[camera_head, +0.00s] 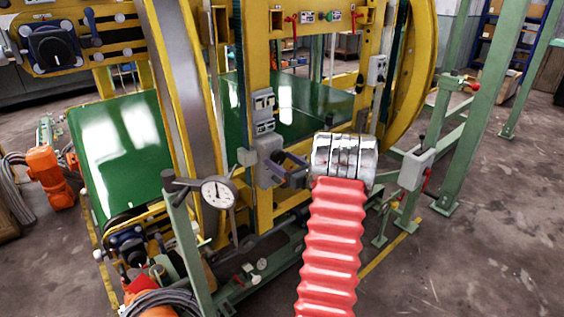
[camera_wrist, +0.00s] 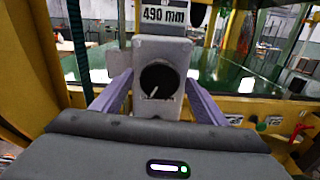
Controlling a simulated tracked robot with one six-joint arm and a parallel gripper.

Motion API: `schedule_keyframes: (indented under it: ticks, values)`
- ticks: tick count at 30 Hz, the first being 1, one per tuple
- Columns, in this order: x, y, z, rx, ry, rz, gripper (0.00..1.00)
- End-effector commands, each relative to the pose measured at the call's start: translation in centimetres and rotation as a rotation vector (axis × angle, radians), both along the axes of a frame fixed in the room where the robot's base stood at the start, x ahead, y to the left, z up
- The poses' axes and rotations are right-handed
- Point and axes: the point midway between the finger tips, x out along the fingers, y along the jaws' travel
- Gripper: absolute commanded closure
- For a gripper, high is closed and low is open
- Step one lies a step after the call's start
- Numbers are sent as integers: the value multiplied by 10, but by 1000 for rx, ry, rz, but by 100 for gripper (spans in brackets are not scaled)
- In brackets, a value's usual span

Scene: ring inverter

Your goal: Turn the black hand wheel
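A round black knob with a white pointer (camera_wrist: 159,79) is on the front of a grey box (camera_wrist: 159,108) in the wrist view. It may be the hand wheel; I cannot tell for sure. My gripper (camera_wrist: 157,84) has its two purple fingers apart, one on each side of the box, with the knob between their tips. I cannot tell whether they touch the box. In the head view my gripper (camera_head: 281,168) is close to the grey box (camera_head: 265,163) on a yellow post. The knob's face is not clear there.
A yellow ring frame (camera_head: 415,70) and a grey switch box with a red handle (camera_head: 414,170) are to the right. A "490 mm" display (camera_wrist: 166,15) is above the knob. Open floor (camera_head: 490,240) lies at right.

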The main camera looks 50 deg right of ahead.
Motion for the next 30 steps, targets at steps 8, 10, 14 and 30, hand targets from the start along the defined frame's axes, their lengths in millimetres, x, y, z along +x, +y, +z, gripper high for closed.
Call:
schedule_keyframes:
  ticks: [8, 10, 14, 30]
  values:
    - [0, 1, 0, 0, 0, 1, 53]
    - [0, 1, 0, 0, 0, 1, 58]
    - [0, 1, 0, 0, 0, 1, 67]
    - [1, 1, 0, 63, -15, 2, 74]
